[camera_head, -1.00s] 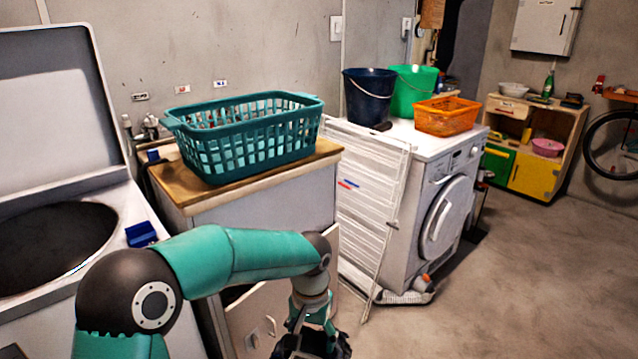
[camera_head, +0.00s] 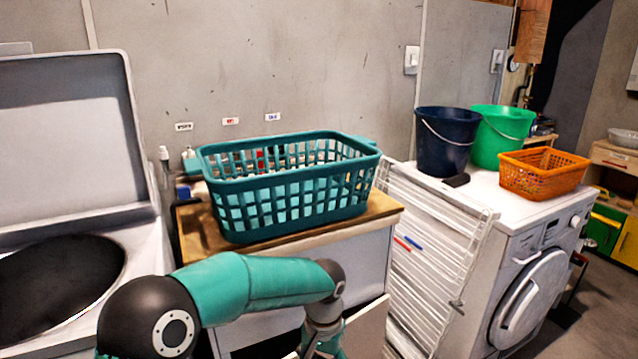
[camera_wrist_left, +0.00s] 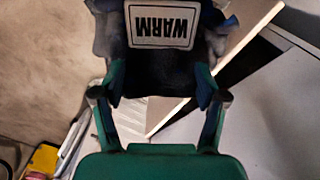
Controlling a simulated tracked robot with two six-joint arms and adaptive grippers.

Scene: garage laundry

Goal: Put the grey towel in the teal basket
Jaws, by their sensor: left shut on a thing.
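The teal basket (camera_head: 285,190) stands upright on the wooden top of a cabinet in the head view, with its slotted walls and open top facing me. My left gripper (camera_wrist_left: 158,88) is shut on a dark grey cloth-like thing, which I take for the grey towel (camera_wrist_left: 155,70). A pale label reading "WARM" upside down shows on it in the wrist view. In the head view my left arm reaches forward, low in front of the cabinet. Its gripper is mostly cut off by the bottom edge, below and in front of the basket. My right gripper is not in view.
An open-lidded top loader (camera_head: 60,270) stands at left. Right of the cabinet are a folded white drying rack (camera_head: 430,255) and a front-loading washer (camera_head: 530,290) carrying a navy bucket (camera_head: 446,140), a green bucket (camera_head: 500,138) and an orange basket (camera_head: 543,174).

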